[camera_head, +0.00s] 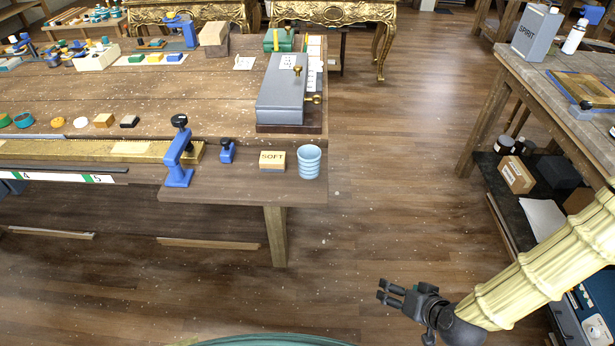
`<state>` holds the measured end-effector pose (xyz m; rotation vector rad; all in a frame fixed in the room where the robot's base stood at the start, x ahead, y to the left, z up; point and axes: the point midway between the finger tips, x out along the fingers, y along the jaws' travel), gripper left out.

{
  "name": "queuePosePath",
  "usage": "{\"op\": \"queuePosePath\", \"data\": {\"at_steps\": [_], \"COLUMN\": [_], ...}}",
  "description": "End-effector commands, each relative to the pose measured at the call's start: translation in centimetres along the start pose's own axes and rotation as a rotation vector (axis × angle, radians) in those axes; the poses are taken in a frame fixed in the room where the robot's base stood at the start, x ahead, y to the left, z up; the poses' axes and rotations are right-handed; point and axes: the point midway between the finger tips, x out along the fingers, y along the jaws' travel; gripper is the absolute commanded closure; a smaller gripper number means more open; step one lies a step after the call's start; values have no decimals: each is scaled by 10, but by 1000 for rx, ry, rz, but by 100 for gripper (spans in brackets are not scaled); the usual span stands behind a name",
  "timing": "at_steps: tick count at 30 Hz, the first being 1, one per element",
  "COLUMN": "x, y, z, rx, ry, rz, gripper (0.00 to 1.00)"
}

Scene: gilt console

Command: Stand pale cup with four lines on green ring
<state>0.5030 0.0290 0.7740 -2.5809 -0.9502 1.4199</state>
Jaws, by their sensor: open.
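A pale blue cup (309,162) with darker lines around it stands upright near the front right corner of the workbench (240,192). The lines are too small to count surely. A green ring-like round piece (23,120) lies on the bench at the far left, beside another green round piece (4,120) cut by the picture's edge. I cannot tell which is the ring meant. My gripper (382,291) is open and empty. It is over the floor, in front of the bench and to the right of the cup, well apart from it.
A block marked SOFT (272,160) stands just left of the cup, then a small blue piece (227,151) and a tall blue clamp (179,155). A grey box (281,100) with brass knobs is behind the cup. Open floor separates this bench from the right bench (530,75).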

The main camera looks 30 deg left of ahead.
Motion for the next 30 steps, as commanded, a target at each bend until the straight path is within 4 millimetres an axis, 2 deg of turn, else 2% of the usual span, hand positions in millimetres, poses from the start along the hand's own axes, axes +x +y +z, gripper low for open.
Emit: {"op": "queuePosePath", "data": {"at_steps": [1, 3, 6, 9, 12, 15, 18, 26, 30], "x": [18, 26, 26, 18, 10, 0, -6, -11, -5], "y": [-19, -51, -101, -146, -178, -205, -223, -239, -248], "z": [-27, -69, -125, -168, -193, -210, -219, -224, -232], "rx": [-59, -143, -263, -370, -447, -512, -556, -599, -603], "ry": [76, 179, 329, 464, 566, 653, 715, 777, 782], "rz": [-50, -115, -203, -273, -324, -366, -395, -426, -428], "gripper": [23, 23, 23, 23, 23, 23, 23, 23, 23]}}
